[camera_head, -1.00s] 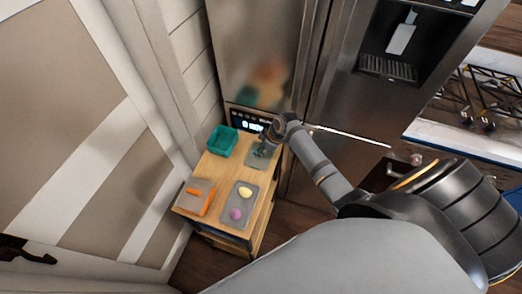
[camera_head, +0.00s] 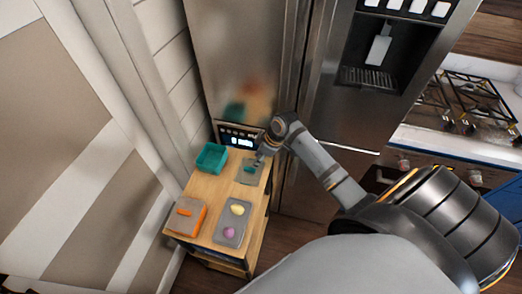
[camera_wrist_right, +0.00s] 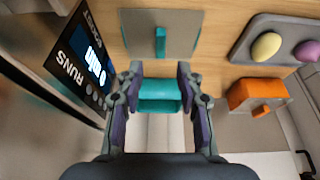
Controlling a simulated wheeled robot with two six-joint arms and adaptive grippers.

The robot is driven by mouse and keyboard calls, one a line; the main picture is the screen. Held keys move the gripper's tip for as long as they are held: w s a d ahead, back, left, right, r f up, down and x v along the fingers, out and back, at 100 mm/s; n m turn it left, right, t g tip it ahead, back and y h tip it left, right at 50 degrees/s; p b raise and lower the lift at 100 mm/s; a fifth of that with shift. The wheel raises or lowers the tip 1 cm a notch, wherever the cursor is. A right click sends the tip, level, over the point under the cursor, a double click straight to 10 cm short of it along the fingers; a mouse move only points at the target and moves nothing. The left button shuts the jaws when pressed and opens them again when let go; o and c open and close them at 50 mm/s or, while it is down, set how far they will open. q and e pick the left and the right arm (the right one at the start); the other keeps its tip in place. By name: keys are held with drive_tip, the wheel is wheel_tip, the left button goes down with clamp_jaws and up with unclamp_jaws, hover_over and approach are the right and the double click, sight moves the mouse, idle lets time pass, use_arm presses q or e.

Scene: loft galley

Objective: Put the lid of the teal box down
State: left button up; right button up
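The lid of the teal box is a grey plate with a teal bar handle. It lies flat on the wooden table in the head view (camera_head: 246,180), and also shows ahead of the fingertips in the right wrist view (camera_wrist_right: 184,28). The teal box (camera_head: 209,170) stands open to its left, apart from it. Its teal side shows between my fingers in the wrist view (camera_wrist_right: 160,95), farther off and partly hidden by them. My right gripper (camera_head: 262,158) is open and empty, just off the lid; its spread fingers also show in the wrist view (camera_wrist_right: 158,68). My left gripper is not in view.
An orange box (camera_head: 200,220) with a grey lid and a grey tray (camera_head: 228,241) with a yellow and a purple piece stand at the near end. An appliance with a lit display (camera_head: 238,140) stands at the back. A fridge (camera_head: 310,120) rises on the right, a wall on the left.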

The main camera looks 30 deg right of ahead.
drive_tip(key=v, duration=0.4)
drive_tip(key=shift+r, duration=0.3)
drive_tip(key=s+a+m+h, duration=0.2)
drive_tip(key=s+m, duration=0.2)
drive_tip(key=s, duration=0.5)
drive_tip(key=s+a+m+h, duration=0.2)
drive_tip(key=s+a+m, duration=0.1)
drive_tip(key=s, duration=0.5)
drive_tip(key=s+d+f+g, duration=0.1)
drive_tip(key=s+f, duration=0.1)
drive_tip(key=f, duration=1.2)
drive_tip(key=s+d+f, duration=0.1)
drive_tip(key=d+f, duration=0.1)
drive_tip(key=f, duration=1.3)
drive_tip(key=s+f+m+g, duration=0.1)
drive_tip(key=s+f, duration=1.4)
drive_tip(key=s, duration=0.3)
drive_tip(key=shift+d+b, duration=0.45)
drive_tip(key=shift+d, duration=0.05)
